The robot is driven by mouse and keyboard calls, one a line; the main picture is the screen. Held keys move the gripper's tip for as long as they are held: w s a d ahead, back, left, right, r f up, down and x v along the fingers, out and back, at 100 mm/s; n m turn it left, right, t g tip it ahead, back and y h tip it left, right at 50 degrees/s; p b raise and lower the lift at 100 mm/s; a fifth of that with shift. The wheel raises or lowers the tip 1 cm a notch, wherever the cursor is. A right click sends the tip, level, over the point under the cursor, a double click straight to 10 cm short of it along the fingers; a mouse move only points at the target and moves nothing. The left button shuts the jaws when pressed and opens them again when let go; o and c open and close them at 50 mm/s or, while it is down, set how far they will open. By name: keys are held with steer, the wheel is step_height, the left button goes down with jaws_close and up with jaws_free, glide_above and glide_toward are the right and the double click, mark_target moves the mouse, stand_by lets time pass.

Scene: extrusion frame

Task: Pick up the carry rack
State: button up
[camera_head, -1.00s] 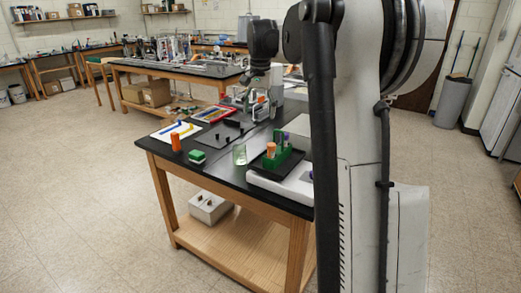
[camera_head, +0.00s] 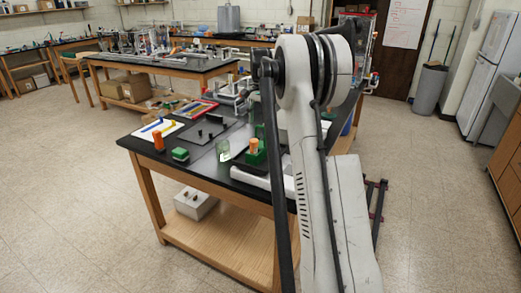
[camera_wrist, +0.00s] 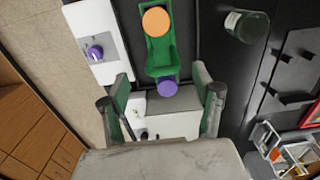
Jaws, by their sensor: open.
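The green carry rack (camera_wrist: 161,58) stands on the black bench, with an orange-capped tube (camera_wrist: 156,21) at one end and a purple-capped one (camera_wrist: 167,87) at the other. In the head view the rack (camera_head: 256,158) shows just left of my arm, partly covered by it. My gripper (camera_wrist: 163,90) is open and empty in the wrist view. Its two fingers are spread to either side of the rack's purple-capped end, apart from the rack in the picture. I cannot tell its height above the rack. In the head view my gripper is hidden behind the arm.
A white device with a purple knob (camera_wrist: 96,52) lies close beside the rack. A clear glass jar (camera_wrist: 247,27) stands on the other side. An orange bottle (camera_head: 158,142) and a green block (camera_head: 180,154) are near the bench's left edge. Black parts lie on a dark mat (camera_head: 215,122).

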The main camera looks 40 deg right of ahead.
mark_target(261, 145)
steer(key=shift+w+f+p, duration=0.2)
steer(key=shift+f+p, duration=0.4)
steer(key=shift+f, duration=3.15)
steer(key=shift+c, duration=0.3)
jaws_close()
